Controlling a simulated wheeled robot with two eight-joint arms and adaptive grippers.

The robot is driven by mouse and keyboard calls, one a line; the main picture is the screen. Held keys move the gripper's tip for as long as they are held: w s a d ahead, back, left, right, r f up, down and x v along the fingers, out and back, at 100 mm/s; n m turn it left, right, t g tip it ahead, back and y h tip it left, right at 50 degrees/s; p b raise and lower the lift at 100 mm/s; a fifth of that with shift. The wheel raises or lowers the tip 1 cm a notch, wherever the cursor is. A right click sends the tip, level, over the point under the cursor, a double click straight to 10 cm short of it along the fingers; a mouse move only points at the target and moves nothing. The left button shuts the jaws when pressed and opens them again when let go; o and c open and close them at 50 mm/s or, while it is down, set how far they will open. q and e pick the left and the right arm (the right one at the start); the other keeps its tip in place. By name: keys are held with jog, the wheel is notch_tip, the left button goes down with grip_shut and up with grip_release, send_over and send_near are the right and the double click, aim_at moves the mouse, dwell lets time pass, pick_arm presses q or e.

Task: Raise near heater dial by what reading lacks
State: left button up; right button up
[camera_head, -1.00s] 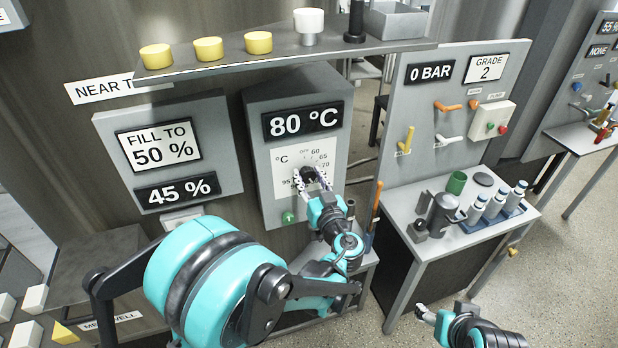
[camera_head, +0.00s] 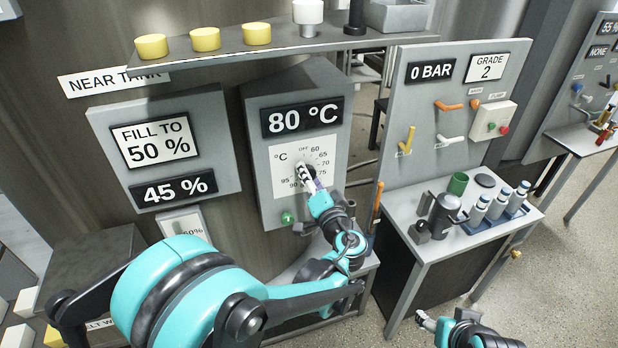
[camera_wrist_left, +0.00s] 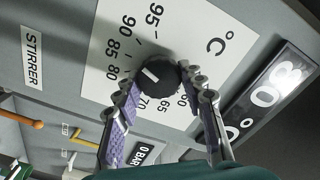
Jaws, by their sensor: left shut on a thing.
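The heater panel (camera_head: 264,200) has a white dial plate marked in °C from OFF and 60 up to 95. Its display (camera_head: 302,117) reads 80 °C. The black dial knob (camera_wrist_left: 158,73) has a white mark; the exact number it points at is not clear. My left gripper (camera_head: 308,176) is at the knob, and in the left wrist view its purple-padded fingers (camera_wrist_left: 165,92) are shut on the knob from both sides. In the head view the fingers hide most of the knob. My right gripper (camera_head: 426,320) is low at the bottom right, away from the panel.
A panel left of the heater shows a FILL TO 50 % sign (camera_head: 158,142) above a 45 % display (camera_head: 174,188). A green button (camera_head: 287,217) sits below the dial. A shelf (camera_head: 300,48) juts out above. A side table (camera_head: 432,246) with cups and bottles stands right.

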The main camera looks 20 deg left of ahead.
pick_arm(q)
jog(key=shift+m, duration=0.9)
jog(key=o, duration=1.2)
jog(key=shift+c, duration=0.2)
jog(key=v, duration=1.2)
